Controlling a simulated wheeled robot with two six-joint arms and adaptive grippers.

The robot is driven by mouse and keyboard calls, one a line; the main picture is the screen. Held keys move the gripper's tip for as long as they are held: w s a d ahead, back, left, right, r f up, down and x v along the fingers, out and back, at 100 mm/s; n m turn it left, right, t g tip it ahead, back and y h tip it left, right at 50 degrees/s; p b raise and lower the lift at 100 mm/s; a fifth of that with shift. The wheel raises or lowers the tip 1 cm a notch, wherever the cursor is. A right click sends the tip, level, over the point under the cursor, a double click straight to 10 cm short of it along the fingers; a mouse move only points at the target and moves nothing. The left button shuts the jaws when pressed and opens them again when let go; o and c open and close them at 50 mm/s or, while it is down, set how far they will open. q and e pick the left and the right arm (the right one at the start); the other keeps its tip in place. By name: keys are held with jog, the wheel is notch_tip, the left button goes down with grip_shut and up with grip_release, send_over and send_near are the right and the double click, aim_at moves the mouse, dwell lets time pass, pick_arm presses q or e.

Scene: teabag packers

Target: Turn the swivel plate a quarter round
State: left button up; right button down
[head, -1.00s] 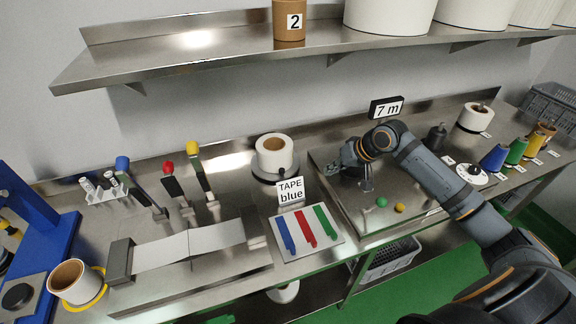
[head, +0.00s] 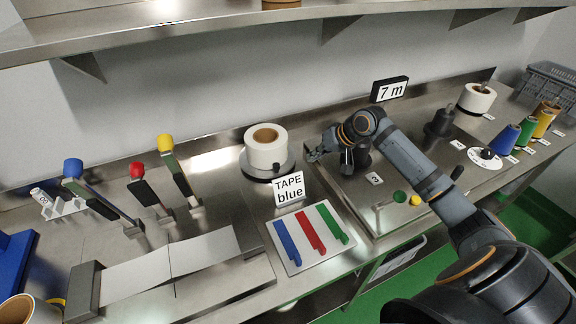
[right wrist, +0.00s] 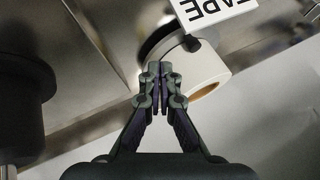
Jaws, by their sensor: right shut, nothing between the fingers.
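A round grey plate (head: 252,174), which I take for the swivel plate, sits on the steel bench with a white roll (head: 265,152) with a brown core on it. A small black knob (head: 277,168) is at the plate's right front edge. In the right wrist view the plate (right wrist: 152,44), roll (right wrist: 203,66) and knob (right wrist: 192,44) show just beyond my fingertips. My right gripper (head: 311,154) is shut and empty, right of the plate. In the wrist view its fingertips (right wrist: 160,70) overlap the plate's edge; contact is unclear. My left gripper is out of view.
A "TAPE blue" sign (head: 289,188) stands right in front of the plate. A board with blue, red and green strips (head: 309,236) lies nearer. Coloured-handled levers (head: 152,193) stand to the left. A "7 m" sign (head: 389,89) and a dark post (head: 440,122) stand right. A shelf (head: 180,27) hangs above.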

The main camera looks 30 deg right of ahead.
aim_at(280, 170)
jog(key=p+x, duration=0.1)
jog(key=x, duration=0.6)
jog(key=shift+w+a+f, duration=0.15)
jog(key=shift+w+a, duration=0.05)
jog(key=shift+w, duration=0.1)
jog(key=a, duration=0.1)
jog(key=w+a+p, duration=0.1)
jog(key=a, duration=0.1)
jog(key=shift+w+f, duration=0.1)
jog(key=shift+a, duration=0.25)
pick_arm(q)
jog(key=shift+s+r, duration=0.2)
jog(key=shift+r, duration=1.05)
pick_arm(e)
jog(key=shift+w+a+f, duration=0.1)
jog(key=shift+w+f, duration=0.05)
pick_arm(q)
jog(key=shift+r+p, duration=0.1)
jog(key=shift+p, duration=0.25)
pick_arm(e)
jog(key=shift+a, duration=0.1)
jog(key=shift+a, duration=0.1)
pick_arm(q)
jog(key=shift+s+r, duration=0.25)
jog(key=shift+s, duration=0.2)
pick_arm(e)
jog(key=shift+a+m, duration=0.15)
jog(key=shift+m, duration=0.15)
